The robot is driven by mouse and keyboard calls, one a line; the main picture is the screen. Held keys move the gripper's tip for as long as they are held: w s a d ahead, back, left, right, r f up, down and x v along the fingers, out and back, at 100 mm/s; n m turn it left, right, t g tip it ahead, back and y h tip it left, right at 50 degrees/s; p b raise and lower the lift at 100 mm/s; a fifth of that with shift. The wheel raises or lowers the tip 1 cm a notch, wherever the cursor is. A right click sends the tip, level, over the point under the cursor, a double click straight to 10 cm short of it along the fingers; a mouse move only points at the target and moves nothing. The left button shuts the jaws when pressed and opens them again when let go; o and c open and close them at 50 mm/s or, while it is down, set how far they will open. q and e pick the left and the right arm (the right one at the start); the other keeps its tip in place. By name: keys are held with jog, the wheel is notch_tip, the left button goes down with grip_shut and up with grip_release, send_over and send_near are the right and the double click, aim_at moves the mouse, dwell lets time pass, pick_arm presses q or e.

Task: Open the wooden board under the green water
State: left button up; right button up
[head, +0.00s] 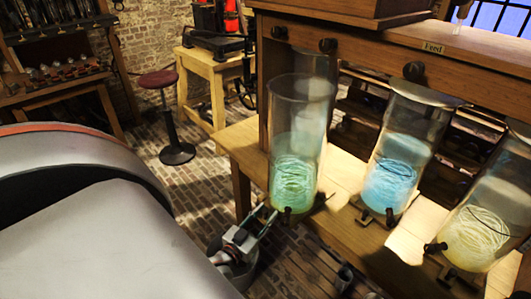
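The tall glass jar with green water (293,185) stands on the wooden bench, at its left end. A dark knob (287,213) sits at the front of the jar's base. The wooden board under it (318,203) shows only as a small piece at the right; the rest is hidden. My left gripper (268,213) is just left of and below the jar, with its two thin fingers apart and pointing toward the knob. I see nothing between the fingers, and contact with the knob cannot be told. My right gripper is not in view.
A blue-water jar (390,185) and a yellowish jar (475,235) stand to the right, with similar small boards and knobs. A stool (163,80) stands behind left on brick floor.

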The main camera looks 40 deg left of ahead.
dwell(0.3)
pick_arm(q)
jog(key=s+d, duration=0.2)
jog(key=s, duration=0.9)
jog(key=shift+s, duration=0.4)
jog(key=shift+d, duration=0.2)
